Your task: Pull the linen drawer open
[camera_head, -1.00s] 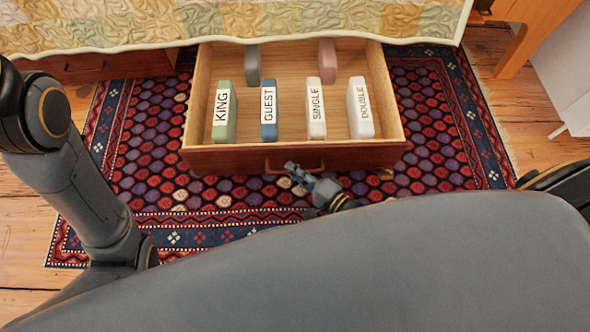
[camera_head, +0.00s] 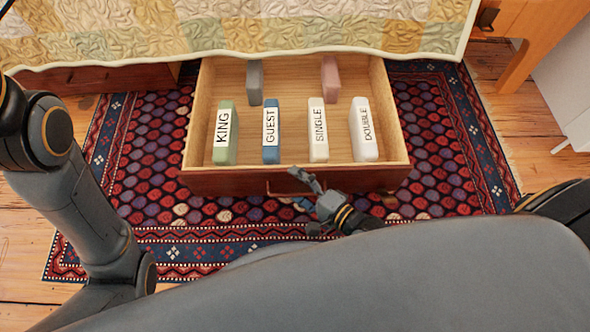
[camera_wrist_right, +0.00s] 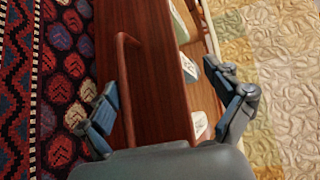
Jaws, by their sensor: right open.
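The linen drawer (camera_head: 230,183) stands pulled out from under the bed, its inside visible. Its reddish-brown front carries a bar handle (camera_head: 272,188), which also shows in the right wrist view (camera_wrist_right: 124,80). My right gripper (camera_head: 304,190) is at the drawer front, by the right part of the handle. In the right wrist view the gripper (camera_wrist_right: 168,98) is open, with the handle and drawer front between its spread fingers. No grip on the handle shows. My left arm is at the left of the head view; its gripper is out of sight.
The drawer holds upright packs labelled KING (camera_head: 224,135), GUEST (camera_head: 270,132), SINGLE (camera_head: 318,130) and DOUBLE (camera_head: 364,130), with a grey and a pink one behind. A quilt (camera_head: 240,28) overhangs it. A patterned rug (camera_head: 440,130) lies below; a white furniture piece (camera_head: 570,90) stands right.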

